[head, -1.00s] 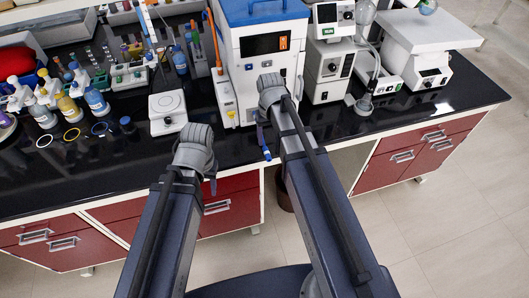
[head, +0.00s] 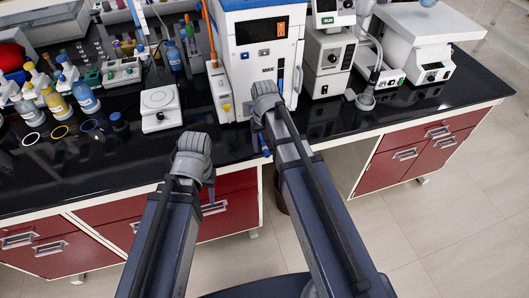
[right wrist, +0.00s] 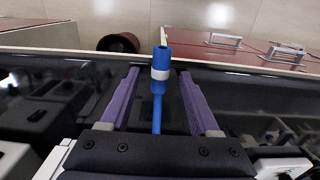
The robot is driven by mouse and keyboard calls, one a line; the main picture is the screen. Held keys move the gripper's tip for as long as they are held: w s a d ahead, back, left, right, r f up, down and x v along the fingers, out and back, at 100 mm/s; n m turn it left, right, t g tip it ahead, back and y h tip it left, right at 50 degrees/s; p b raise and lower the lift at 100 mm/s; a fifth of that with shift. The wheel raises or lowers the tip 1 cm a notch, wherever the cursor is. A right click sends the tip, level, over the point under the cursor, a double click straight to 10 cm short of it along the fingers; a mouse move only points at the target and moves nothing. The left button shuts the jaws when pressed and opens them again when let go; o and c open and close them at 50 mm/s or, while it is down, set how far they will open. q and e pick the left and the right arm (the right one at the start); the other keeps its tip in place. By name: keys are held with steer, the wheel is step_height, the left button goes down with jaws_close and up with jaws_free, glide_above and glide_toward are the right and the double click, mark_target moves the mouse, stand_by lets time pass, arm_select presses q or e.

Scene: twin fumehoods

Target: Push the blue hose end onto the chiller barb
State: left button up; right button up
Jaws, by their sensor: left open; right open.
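The chiller (head: 256,68) is the white box with a blue top and a dark display at the back of the bench. I cannot make out its barb. The blue hose end (right wrist: 161,58), with a white band, stands between the two purple fingers of my right gripper (right wrist: 163,78) in the right wrist view. The fingers are open, with gaps on both sides. In the head view my right gripper (head: 262,138) is low in front of the chiller, and part of the blue hose shows beside it. My left gripper (head: 209,190) is open and empty, by the bench's front edge.
A white balance (head: 160,107) stands left of the chiller. Several bottles (head: 57,101) and rings are further left. White instruments (head: 327,62) stand close on the chiller's right. A dark bin (right wrist: 118,43) is on the floor. The black bench's front strip is mostly clear.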

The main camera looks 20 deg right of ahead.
steer(key=shift+r, duration=0.1)
jaws_close()
stand_by(0.4)
